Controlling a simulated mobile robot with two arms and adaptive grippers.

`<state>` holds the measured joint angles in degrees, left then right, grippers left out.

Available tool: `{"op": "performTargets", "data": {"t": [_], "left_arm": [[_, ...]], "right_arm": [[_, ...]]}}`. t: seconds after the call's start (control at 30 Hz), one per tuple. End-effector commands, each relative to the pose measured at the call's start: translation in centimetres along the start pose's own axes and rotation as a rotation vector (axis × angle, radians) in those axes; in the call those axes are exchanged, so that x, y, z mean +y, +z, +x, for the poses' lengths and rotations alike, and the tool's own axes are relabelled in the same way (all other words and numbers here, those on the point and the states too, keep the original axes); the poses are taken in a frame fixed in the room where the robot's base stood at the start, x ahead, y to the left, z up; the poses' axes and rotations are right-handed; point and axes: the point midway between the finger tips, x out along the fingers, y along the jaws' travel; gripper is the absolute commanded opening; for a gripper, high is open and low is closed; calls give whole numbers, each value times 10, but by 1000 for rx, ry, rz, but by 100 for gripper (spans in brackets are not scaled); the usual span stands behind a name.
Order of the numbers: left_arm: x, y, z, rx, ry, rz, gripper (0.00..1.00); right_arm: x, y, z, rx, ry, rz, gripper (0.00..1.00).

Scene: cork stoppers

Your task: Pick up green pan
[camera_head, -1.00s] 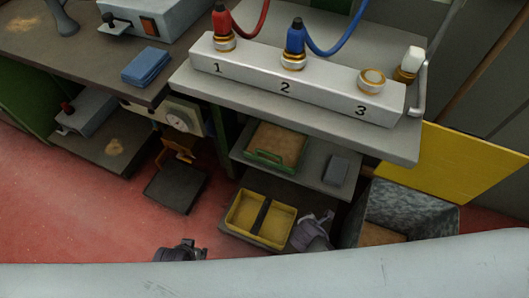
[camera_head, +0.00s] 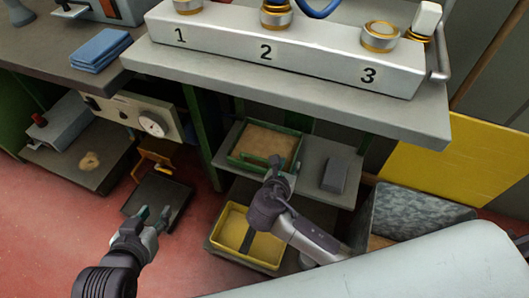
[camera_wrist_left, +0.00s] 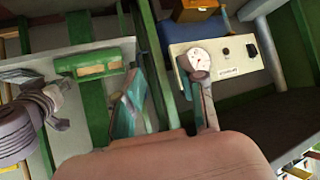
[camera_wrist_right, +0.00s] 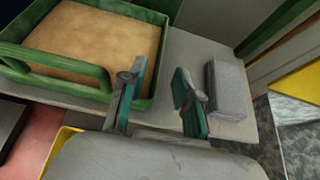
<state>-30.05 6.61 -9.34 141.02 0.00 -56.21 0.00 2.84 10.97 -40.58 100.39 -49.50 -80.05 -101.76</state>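The green pan (camera_head: 238,157) is a square green tray with a brown surface inside and a green handle at its front. It rests on the middle shelf under the workbench. In the right wrist view the pan (camera_wrist_right: 50,62) fills the upper left. My right gripper (camera_head: 279,166) is at the pan's front right corner. Its fingers (camera_wrist_right: 160,100) are apart with nothing between them, and the left finger is close to the pan's edge; I cannot tell whether it touches. My left gripper (camera_head: 152,216) is open and empty, low and to the left over the floor side.
A grey block (camera_head: 335,174) lies right of the pan on the same shelf (camera_head: 312,165). A yellow divided tray (camera_head: 226,238) is on the shelf below, partly behind my right arm. The bench top (camera_head: 300,82) overhangs. A black tray (camera_head: 165,190) stands left, with open red floor nearby.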

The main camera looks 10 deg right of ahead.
Motion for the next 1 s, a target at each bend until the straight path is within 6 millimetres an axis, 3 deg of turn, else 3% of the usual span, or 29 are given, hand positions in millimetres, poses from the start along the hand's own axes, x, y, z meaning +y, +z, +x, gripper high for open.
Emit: {"op": "performTargets", "data": {"t": [0.23,0.63,1.0], "left_arm": [[7,-46,5,255,16,1,40],[12,-84,-3,474,29,0,40],[22,-146,-46,931,57,-10,40]], "right_arm": [[0,-2,29,0,-1,1,32],[-1,-3,47,0,-1,2,32],[-2,-4,79,0,-1,1,32]]}}
